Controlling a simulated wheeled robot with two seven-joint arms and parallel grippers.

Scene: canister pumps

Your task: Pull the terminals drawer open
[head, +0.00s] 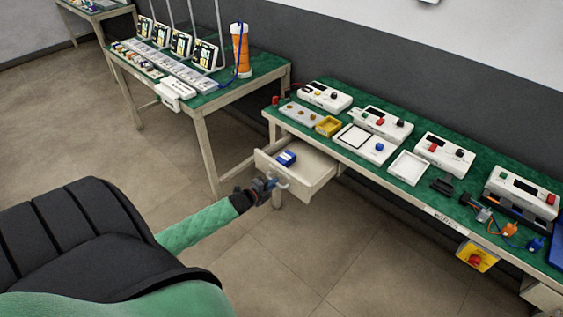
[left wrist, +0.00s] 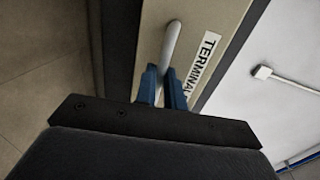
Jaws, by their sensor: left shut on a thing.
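The terminals drawer (head: 312,176) is a cream drawer under the left end of the right-hand bench. It stands open in the head view, with a blue item (head: 286,158) inside. In the left wrist view its front (left wrist: 196,30) carries a white label (left wrist: 206,58) reading "TERMINAL", partly cut off. My left gripper (head: 270,184) is at the drawer front. In the left wrist view its blue fingers (left wrist: 164,84) are shut around the pale bar handle (left wrist: 172,42). My right gripper is not in view.
The right-hand bench (head: 340,153) has a green top with several white instruments, a yellow tray (head: 328,126) and cables. A second bench (head: 262,66) stands at the back left. A yellow box with a red button (head: 476,257) hangs under the right-hand bench. The floor before the drawer is clear.

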